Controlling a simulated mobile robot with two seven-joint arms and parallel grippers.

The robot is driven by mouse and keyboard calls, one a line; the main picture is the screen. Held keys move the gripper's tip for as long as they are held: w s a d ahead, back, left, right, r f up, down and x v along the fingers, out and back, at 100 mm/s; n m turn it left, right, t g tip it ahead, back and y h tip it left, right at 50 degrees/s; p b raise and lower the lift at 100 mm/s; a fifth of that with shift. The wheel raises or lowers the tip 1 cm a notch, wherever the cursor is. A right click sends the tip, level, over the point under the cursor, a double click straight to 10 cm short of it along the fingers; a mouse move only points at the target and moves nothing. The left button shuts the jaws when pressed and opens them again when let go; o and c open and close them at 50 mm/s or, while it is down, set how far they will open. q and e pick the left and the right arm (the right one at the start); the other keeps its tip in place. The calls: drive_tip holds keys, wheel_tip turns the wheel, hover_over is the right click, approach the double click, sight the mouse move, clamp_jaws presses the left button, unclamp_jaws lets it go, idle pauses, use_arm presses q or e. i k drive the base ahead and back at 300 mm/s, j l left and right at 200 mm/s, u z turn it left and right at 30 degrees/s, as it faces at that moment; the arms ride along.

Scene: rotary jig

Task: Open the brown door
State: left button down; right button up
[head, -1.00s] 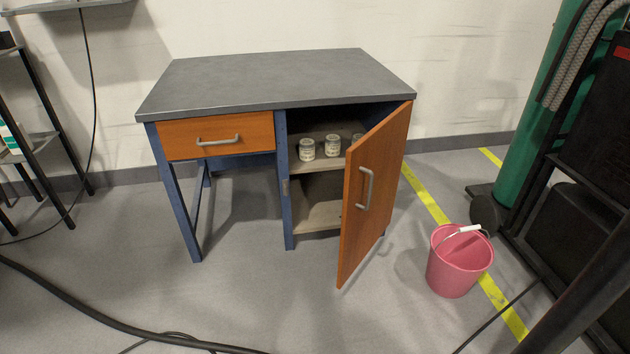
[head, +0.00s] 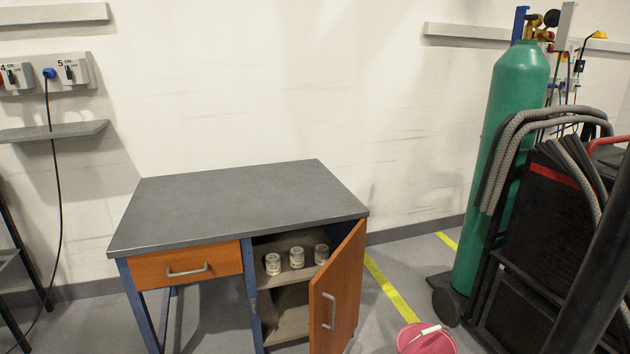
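The brown door (head: 342,288) belongs to a small desk cabinet with a grey top (head: 240,205) and blue frame. The door stands swung open to the right, hinged on the cabinet's right side. The door's lower edge is cut off by the frame. Neither of my grippers is in view.
A brown drawer (head: 187,265) with a grey handle is shut at the left of the desk. A pink bucket (head: 425,340) stands on the floor right of the door. A green gas cylinder (head: 503,160) and black equipment (head: 545,240) stand at the right.

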sight(335, 291)
drive_tip(key=i+j+z, duration=0.35)
drive_tip(key=i, duration=0.15)
drive_tip(key=i+j+z, duration=0.75)
drive_tip(key=j, duration=0.45)
drive_tip(key=i+l, duration=0.05)
drive_tip(key=i, duration=0.05)
